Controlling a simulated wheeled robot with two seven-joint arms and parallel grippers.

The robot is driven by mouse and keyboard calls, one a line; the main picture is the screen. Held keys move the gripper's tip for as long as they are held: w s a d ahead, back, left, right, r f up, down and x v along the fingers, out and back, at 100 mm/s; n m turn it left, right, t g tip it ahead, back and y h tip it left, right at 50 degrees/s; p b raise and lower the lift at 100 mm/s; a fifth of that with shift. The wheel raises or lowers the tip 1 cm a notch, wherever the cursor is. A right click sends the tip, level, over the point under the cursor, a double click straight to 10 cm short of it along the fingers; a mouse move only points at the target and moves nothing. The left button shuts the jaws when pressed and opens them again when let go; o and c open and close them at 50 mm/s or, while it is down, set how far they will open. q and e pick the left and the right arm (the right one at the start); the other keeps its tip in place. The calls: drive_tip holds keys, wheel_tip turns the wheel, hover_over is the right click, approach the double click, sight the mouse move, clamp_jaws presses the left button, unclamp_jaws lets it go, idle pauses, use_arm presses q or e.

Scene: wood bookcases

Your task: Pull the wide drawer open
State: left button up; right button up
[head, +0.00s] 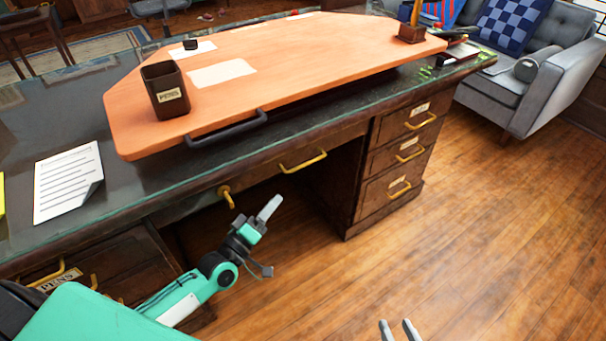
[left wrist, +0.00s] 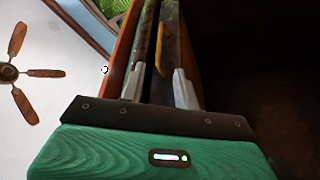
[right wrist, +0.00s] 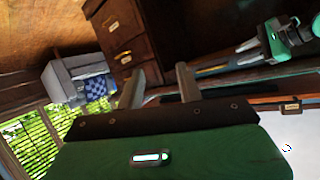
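The wide drawer (head: 262,179) is in the desk's middle, under the top, and looks shut. It has two brass handles, a left one (head: 226,197) seen end-on and a right one (head: 303,162). My left gripper (head: 271,236) is open and empty, in front of and below the drawer, apart from the handles. In the left wrist view a yellow handle (left wrist: 160,50) shows ahead between the open fingers (left wrist: 160,88). My right gripper (head: 397,327) is open and empty over the floor at the bottom edge, well away from the desk; its fingers also show in the right wrist view (right wrist: 160,85).
Right drawers (head: 392,180) and a left cabinet (head: 110,272) flank the dark knee space. An orange board (head: 290,65) with a black handle (head: 228,129) and a pen cup (head: 165,90) lies on the glass top. Floor (head: 480,220) to the right is clear; a grey sofa (head: 560,85) stands beyond.

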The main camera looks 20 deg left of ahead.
sight(303, 166)
use_arm(q)
drive_tip(key=x, duration=1.3)
drive_tip(key=shift+w+b, duration=0.2)
drive_tip(key=shift+b, duration=0.2)
use_arm(e)
drive_tip(key=shift+a+r+t+y, duration=0.2)
drive_tip(key=shift+a+t+y, duration=0.25)
drive_tip(key=shift+a, duration=0.2)
use_arm(q)
clamp_jaws()
